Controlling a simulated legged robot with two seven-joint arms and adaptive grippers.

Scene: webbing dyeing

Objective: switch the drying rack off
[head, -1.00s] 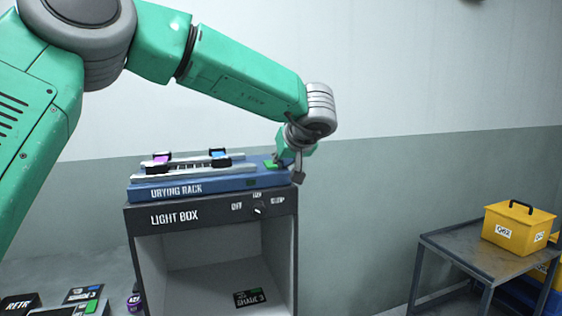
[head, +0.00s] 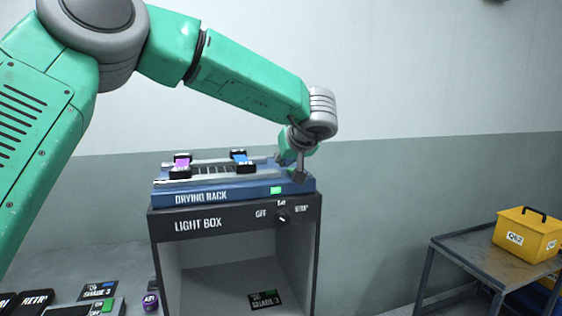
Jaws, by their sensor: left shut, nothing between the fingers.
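The blue drying rack (head: 230,195) lies on top of the black light box. A small bright green light (head: 276,190) shows on its front face, right of its name. Two clips, one with purple (head: 182,163) and one with blue (head: 239,158), sit on the pale rails on top. My left gripper (head: 299,177) is shut and empty, pointing down at the rack's right end. It covers part of the rack's top there, and I cannot tell whether it touches. The green patch on the rack's top right is hidden behind it. My right gripper is out of view.
The light box (head: 185,226) has a knob (head: 283,220) on its front and a shade card (head: 266,299) inside. More cards (head: 98,290) and a small purple-topped pot (head: 150,301) lie at lower left. A yellow box (head: 525,235) stands on a metal table (head: 462,246) at right.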

